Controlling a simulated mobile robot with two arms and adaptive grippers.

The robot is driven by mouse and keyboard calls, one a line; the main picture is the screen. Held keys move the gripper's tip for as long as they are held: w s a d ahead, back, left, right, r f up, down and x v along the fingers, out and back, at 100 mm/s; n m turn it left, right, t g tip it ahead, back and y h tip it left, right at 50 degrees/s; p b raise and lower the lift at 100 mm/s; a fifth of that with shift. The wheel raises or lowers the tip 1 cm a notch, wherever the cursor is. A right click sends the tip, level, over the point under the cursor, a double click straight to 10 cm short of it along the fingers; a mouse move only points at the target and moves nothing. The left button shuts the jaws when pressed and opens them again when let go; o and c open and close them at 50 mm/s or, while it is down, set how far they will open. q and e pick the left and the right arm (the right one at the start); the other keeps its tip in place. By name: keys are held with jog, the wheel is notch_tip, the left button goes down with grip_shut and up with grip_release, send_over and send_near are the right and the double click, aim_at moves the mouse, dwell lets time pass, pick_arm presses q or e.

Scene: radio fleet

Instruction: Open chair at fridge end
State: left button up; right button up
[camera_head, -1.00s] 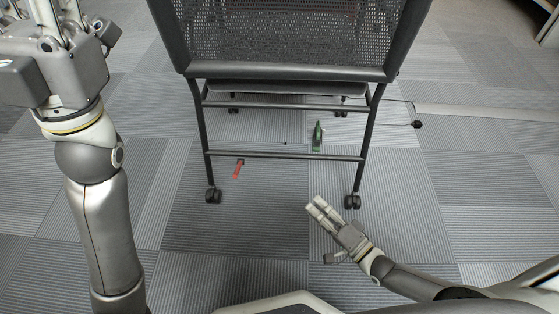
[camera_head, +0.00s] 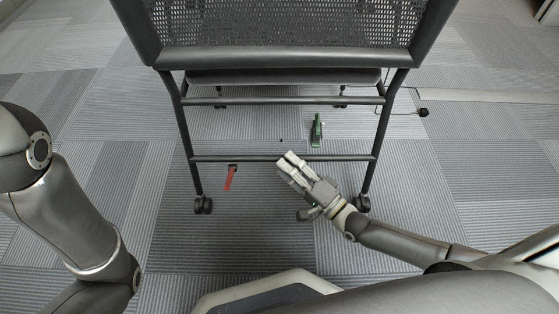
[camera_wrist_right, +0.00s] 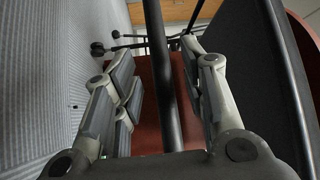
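The chair (camera_head: 280,58) has a dark mesh back, a grey frame and casters, and fills the upper middle of the head view. A lower crossbar (camera_head: 225,158) runs between its near legs. My right gripper (camera_head: 288,161) reaches low to that bar, right of its middle. In the right wrist view, the right gripper (camera_wrist_right: 162,90) has its fingers spread, with a dark bar (camera_wrist_right: 158,60) running between them and gaps on both sides. A wide reddish-brown surface lies behind the bar. My left gripper is out of frame; only my left arm shows.
A red strip (camera_head: 230,180) and a green object (camera_head: 317,130) show on or near the carpet beneath the chair. A thin cable ends in a black piece (camera_head: 423,112) at the right. The carpet on both sides of the chair is mostly clear.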

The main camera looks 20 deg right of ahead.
aim_at(280, 156)
jog(key=shift+b+x, duration=0.5)
jog(key=shift+x, duration=1.45)
grip_shut()
